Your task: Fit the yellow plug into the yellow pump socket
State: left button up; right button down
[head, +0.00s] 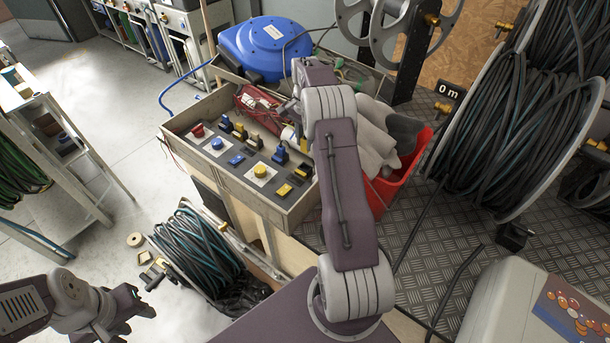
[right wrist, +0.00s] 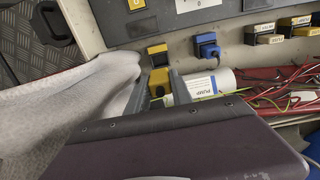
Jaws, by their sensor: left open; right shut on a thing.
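My right gripper (right wrist: 160,80) is shut on the yellow plug (right wrist: 159,84), which shows between its two grey fingers in the right wrist view. A white cylinder marked PUMP (right wrist: 204,85) lies right beside the plug. Just beyond the plug, and apart from it, is a yellow fitting (right wrist: 157,53) on the panel edge; I cannot read a label on it, so I cannot tell whether it is the pump socket. In the head view my right arm partly hides this area. My left gripper (head: 112,312) is open and empty at the lower left, far from the panel.
The control panel (head: 213,167) carries a red button, a blue button, a yellow button (head: 260,171) and several blue and yellow fittings. A blue plug (right wrist: 206,46) stands beside the yellow fitting. Grey gloves (right wrist: 65,105) and a red bin (head: 402,180) crowd the right side. Thin wires lie behind.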

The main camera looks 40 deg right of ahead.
notch_tip(320, 180, down, 10)
jog(key=shift+r+b, duration=0.1)
jog(key=shift+b, duration=0.35)
jog(key=shift+s+a+f, duration=0.1)
jog(key=shift+f, duration=0.2)
